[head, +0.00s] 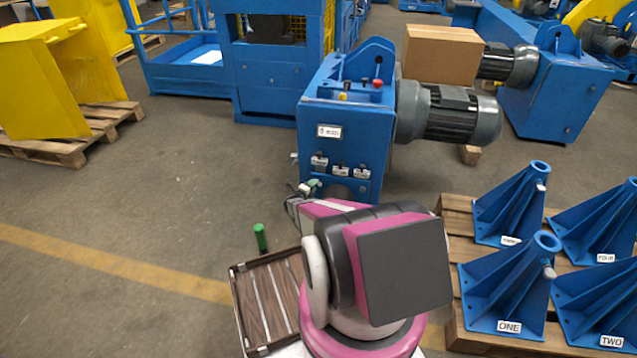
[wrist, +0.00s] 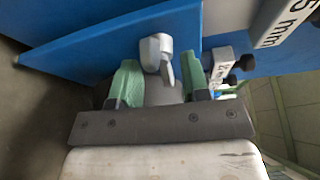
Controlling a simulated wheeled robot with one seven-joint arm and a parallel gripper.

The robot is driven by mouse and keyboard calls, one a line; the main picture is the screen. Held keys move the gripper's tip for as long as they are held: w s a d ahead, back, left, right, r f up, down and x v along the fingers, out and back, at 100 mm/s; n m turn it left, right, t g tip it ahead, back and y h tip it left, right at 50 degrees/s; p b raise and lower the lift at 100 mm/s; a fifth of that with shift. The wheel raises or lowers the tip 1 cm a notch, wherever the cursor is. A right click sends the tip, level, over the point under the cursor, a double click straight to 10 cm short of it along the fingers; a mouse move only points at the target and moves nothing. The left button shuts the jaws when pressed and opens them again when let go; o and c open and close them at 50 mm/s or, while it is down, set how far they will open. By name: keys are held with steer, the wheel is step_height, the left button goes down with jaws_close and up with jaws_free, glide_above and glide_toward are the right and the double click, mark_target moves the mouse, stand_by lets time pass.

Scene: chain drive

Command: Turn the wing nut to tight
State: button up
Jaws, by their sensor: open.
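The wing nut (wrist: 156,52) is a small grey metal piece on the blue machine face (wrist: 110,52) in the wrist view. One wing points toward my gripper. My gripper (wrist: 160,76) is open, with green fingers on either side of the wing nut's near end. Gaps show on both sides, and I cannot tell how deep the nut sits between the fingers. In the head view, a green fingertip of my gripper (head: 314,186) shows close to the lower front of the blue machine (head: 345,120). The wing nut is not discernible there, and my arm hides part of that area.
White labelled blocks with black knobs (wrist: 232,68) sit close right of the fingers in the wrist view. A grey motor (head: 450,112) juts from the machine's right side. A brown slatted tray (head: 262,300) and green cylinder (head: 260,238) are lower left. Blue brackets (head: 510,285) stand right.

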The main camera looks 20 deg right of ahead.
steer(key=shift+w+d, duration=0.2)
steer(key=shift+d, duration=0.15)
steer(key=c, duration=0.7)
steer(key=shift+m, duration=0.3)
steer(key=o, duration=0.7)
